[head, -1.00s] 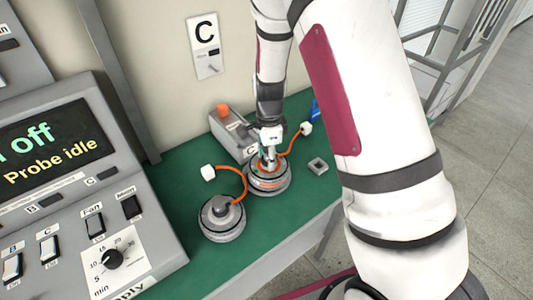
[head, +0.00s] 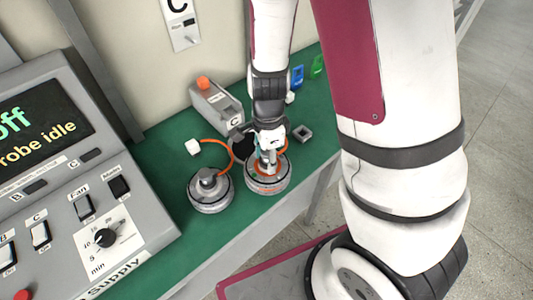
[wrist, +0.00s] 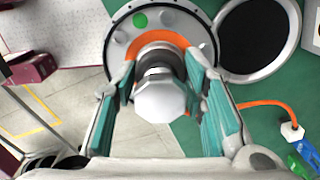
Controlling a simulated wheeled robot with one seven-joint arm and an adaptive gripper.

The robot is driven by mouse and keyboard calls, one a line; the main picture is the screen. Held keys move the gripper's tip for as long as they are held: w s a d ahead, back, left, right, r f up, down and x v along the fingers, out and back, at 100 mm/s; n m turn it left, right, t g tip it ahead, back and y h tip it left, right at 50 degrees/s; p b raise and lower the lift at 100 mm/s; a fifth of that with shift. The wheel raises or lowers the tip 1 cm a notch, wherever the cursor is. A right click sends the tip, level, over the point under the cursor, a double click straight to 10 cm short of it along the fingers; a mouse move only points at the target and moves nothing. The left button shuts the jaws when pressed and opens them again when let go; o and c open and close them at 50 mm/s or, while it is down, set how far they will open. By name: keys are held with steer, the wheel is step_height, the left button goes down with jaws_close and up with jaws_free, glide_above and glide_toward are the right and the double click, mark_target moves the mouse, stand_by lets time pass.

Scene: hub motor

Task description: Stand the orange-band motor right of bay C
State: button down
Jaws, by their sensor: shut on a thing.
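The orange-band motor (head: 266,184), a round grey drum with an orange ring, is held by its central shaft in my gripper (head: 268,160). In the wrist view the fingers of my gripper (wrist: 172,105) close around the shaft, below its pale faceted top. The motor's disc (wrist: 197,27) has a green dot. Bay C is the grey box (head: 215,104) with an orange button and a C label. A round black-faced seat (head: 238,148) lies beside the box, and the motor is just in front and right of it. I cannot tell whether the motor's base touches the bench.
A second grey motor (head: 211,195) stands close to the left; an orange cable ends in a white plug (head: 193,147). Blue (head: 297,76) and green (head: 317,66) clips stand behind. The green bench's front edge is near.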

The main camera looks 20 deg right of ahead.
steer(key=r+p, duration=0.1)
steer(key=r, duration=0.1)
steer(key=r+p, duration=0.4)
steer(key=r, duration=0.1)
steer(key=shift+w, duration=0.3)
steer(key=shift+w+r+p, duration=0.15)
steer(key=shift+r+p, duration=0.2)
steer(key=shift+r, duration=0.25)
steer(key=shift+w+r+p, duration=0.15)
steer(key=shift+r+p, duration=0.2)
steer(key=shift+r, duration=0.25)
steer(key=shift+d, duration=0.1)
steer(key=w+d+b, duration=0.5)
steer(key=w+d, duration=0.1)
steer(key=d, duration=0.6)
steer(key=w+d+b, duration=0.6)
steer(key=w+d, duration=0.1)
steer(key=d, duration=0.6)
steer(key=w+d+b, duration=0.5)
steer(key=w+d, duration=0.1)
steer(key=d, duration=0.7)
steer(key=shift+w+d+b, duration=0.2)
steer(key=shift+b, duration=0.2)
steer(key=shift+r, duration=0.1)
step_height(320, 180, down, 11)
steer(key=b, duration=0.4)
steer(key=shift+b, duration=0.4)
